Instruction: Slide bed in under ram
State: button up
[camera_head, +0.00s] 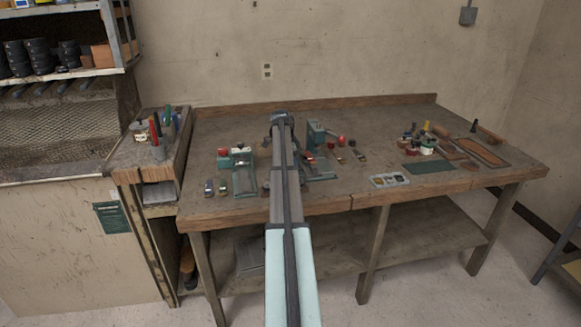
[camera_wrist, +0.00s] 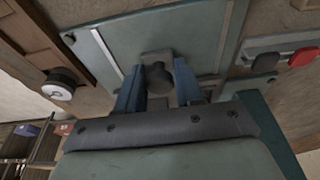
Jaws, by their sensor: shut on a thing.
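In the wrist view my gripper (camera_wrist: 158,88) has its two blue fingers on either side of a dark round knob (camera_wrist: 158,76), shut on it. The knob stands on a small grey block on a flat green-grey plate (camera_wrist: 205,35), which looks like the bed. A bright metal strip runs along the plate's left side. In the head view my arm reaches over the table to a green machine (camera_head: 317,134), whose green base (camera_head: 321,170) shows beside the arm. The arm hides part of this machine. I cannot make out the ram or how far the bed is under it.
A second green machine with a red knob (camera_head: 223,152) stands left of my arm on the workbench (camera_head: 370,125). Small coloured items lie near both machines. A grey tray (camera_head: 389,180), a green mat (camera_head: 430,166) and a brown tray (camera_head: 482,152) lie to the right.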

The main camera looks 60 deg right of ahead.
aim_at(305, 166)
jog(key=shift+s+d, duration=0.15)
jog(key=shift+d, duration=0.05)
dwell(0.3)
jog(key=shift+s+d, duration=1.35)
jog(key=shift+d, duration=0.05)
jog(key=o, duration=0.6)
jog(key=shift+r, duration=0.1)
jog(key=shift+s+d+v, duration=0.15)
jog(key=shift+s+v, duration=0.05)
jog(key=shift+v, duration=0.8)
jog(key=shift+s+d+v, duration=0.15)
jog(key=shift+v, duration=0.9)
jog(key=shift+s+d+v, duration=0.15)
jog(key=shift+s+v, duration=0.05)
jog(key=shift+v, duration=0.8)
jog(key=shift+r, duration=0.2)
